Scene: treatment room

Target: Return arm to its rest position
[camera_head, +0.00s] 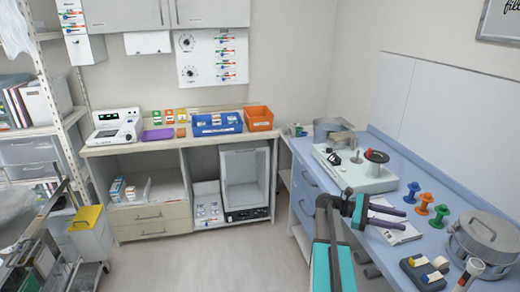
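My arm, teal and black, rises from the bottom of the camera_head view, right of the middle. My gripper (404,218) is at its end and points right, in front of the blue counter (435,238). Its two dark purple fingers are apart with a gap between them, so it looks open. I see nothing held between them. A white flat item (396,232) with dark print shows just behind and below the fingers. I cannot tell how far the fingers are above it.
On the blue counter are a white device (350,170), orange (424,204), blue (411,193) and green (438,216) spools, a lidded metal pot (485,240) and a dark block (422,274). A yellow-lidded bin (88,232) stands left. The middle floor (215,265) is clear.

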